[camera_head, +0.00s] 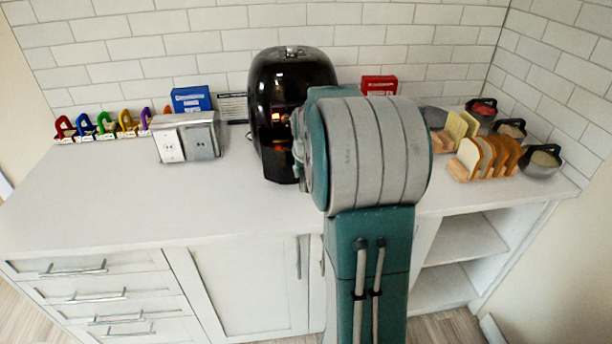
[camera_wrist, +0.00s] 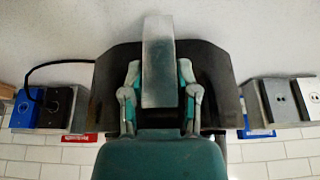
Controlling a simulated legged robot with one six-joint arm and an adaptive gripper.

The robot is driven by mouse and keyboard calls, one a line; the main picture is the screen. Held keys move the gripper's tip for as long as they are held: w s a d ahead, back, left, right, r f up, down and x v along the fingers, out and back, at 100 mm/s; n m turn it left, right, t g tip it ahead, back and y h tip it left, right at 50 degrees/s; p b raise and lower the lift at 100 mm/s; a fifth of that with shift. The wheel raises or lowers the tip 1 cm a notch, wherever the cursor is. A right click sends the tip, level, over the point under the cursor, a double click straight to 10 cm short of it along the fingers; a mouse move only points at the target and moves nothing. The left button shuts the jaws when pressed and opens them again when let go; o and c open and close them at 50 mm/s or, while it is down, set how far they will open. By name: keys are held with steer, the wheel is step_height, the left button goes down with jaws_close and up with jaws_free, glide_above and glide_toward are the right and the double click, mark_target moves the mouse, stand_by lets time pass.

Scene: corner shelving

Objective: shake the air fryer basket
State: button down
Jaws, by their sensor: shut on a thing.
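The black air fryer (camera_head: 278,85) stands upright on the white counter, against the tiled wall. My arm covers its lower right side and hides my gripper in the head view. In the wrist view, which appears upside down, my gripper (camera_wrist: 160,75) is shut on the grey handle (camera_wrist: 158,35) of the air fryer basket, with one finger on each side. The dark fryer body (camera_wrist: 110,75) shows behind the fingers. The basket itself is hidden, and I cannot tell how far it is pulled out.
A silver outlet box (camera_head: 187,138) stands left of the fryer, before a blue box (camera_head: 190,98). Coloured padlock-like items (camera_head: 105,125) line the far left. Bread racks (camera_head: 486,157) and handled bowls (camera_head: 541,162) stand right. The front left counter (camera_head: 110,210) is clear. A black cable (camera_wrist: 60,63) runs beside the fryer.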

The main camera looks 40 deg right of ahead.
steer(key=shift+f, duration=0.1)
steer(key=shift+c, duration=1.8)
jaws_free()
steer(key=v, duration=1.2)
steer(key=shift+w, duration=0.15)
